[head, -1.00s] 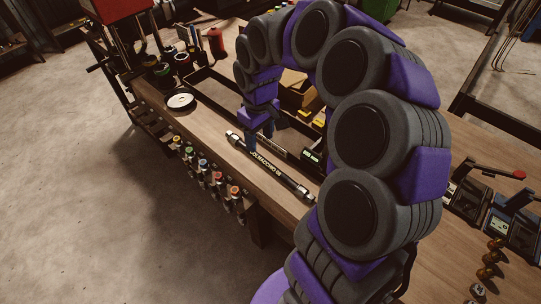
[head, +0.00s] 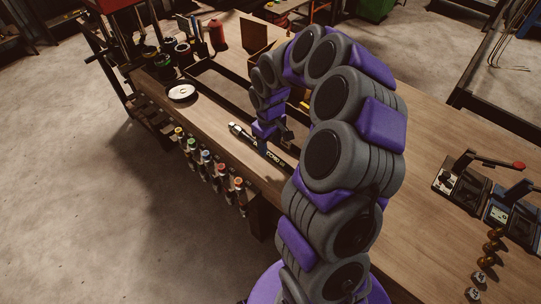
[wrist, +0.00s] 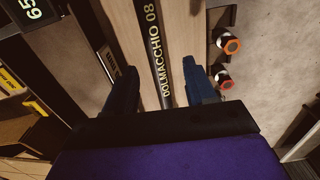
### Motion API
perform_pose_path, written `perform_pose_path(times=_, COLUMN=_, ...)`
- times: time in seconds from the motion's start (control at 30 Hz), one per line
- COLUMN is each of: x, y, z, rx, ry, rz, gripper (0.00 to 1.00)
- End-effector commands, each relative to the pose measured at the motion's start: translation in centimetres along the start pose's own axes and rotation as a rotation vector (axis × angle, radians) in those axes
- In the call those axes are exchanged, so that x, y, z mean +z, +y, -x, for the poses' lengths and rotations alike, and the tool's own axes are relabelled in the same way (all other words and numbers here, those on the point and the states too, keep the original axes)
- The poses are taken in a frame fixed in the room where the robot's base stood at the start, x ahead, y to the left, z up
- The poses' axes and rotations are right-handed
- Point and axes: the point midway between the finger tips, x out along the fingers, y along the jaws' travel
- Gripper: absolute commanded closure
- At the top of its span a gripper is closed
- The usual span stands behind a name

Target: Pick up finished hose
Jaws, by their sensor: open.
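The finished hose (head: 274,157) is a straight black tube with light lettering and a metal fitting at its left end. It lies along the front edge of the wooden workbench. My arm hides its right end in the head view. My gripper (head: 270,137) is over the middle of the hose. In the wrist view, my gripper (wrist: 163,85) is open, with one dark finger on each side of the lettered hose (wrist: 155,45). Nothing is held. I cannot tell how far the fingertips are above the bench.
Coloured-tip bottles (head: 206,160) hang along the bench's front side. A white spool (head: 181,93) and a red thread cone (head: 217,35) stand at the left. Lever tools (head: 452,178) are at the right.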

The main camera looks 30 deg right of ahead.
Motion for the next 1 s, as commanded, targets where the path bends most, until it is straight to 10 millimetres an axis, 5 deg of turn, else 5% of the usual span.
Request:
perform_pose_path(times=0.27, x=0.1, y=1.1, z=-1.6, rx=-0.011, ry=0.006, rz=-0.003, gripper=0.45)
perform_pose_path(times=0.57, x=-0.5, y=1.0, z=-5.6, rx=-0.008, ry=0.003, rz=-0.001, gripper=0.45)
perform_pose_path(times=0.8, x=-0.7, y=0.5, z=-5.7, rx=-0.001, ry=0.003, rz=-0.001, gripper=0.45)
perform_pose_path(times=1.0, x=-0.6, y=1.0, z=-5.8, rx=-0.007, ry=0.005, rz=-0.002, gripper=0.62)
